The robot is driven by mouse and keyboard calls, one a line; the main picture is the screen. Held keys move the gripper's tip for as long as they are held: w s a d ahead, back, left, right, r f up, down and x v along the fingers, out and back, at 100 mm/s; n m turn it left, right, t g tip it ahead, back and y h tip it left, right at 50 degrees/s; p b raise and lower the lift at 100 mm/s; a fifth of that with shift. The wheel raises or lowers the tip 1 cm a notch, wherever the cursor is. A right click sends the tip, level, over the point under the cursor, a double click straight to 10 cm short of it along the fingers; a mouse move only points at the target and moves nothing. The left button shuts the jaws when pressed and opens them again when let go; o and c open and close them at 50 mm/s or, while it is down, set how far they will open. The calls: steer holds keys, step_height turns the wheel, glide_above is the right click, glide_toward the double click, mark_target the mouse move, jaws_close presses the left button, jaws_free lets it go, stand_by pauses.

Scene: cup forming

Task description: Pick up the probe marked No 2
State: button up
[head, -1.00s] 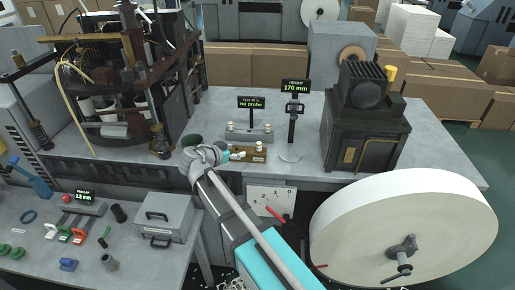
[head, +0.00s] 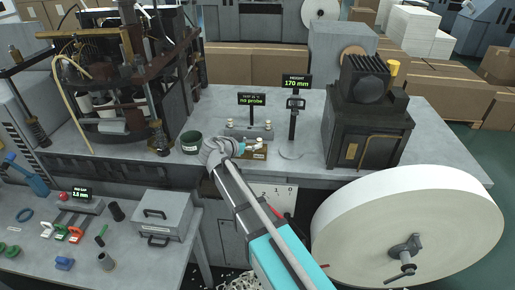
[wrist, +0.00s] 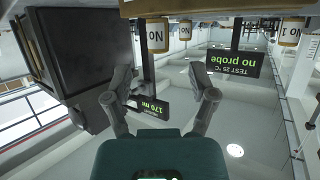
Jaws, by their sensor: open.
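My gripper (head: 246,148) is at the rack in the head view. The wrist view is upside down and shows my gripper (wrist: 163,78) open, with nothing between its fingers. Another labelled probe (wrist: 290,32) is further right. I cannot read their numbers.
Behind the rack, a grey test stand has a "no probe" sign (head: 252,100). A height gauge (head: 293,120) reading 170 mm and a dark furnace (head: 365,130) stand to the right. A large white roll (head: 370,225) is front right.

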mark_target(259, 139)
steer(key=shift+w+d+f, duration=0.15)
steer(key=shift+w+d, duration=0.1)
steer(key=shift+w, duration=0.1)
steer(key=shift+b+x, duration=1.05)
steer(key=shift+x, duration=1.6)
steer(key=shift+d, duration=0.1)
jaws_close()
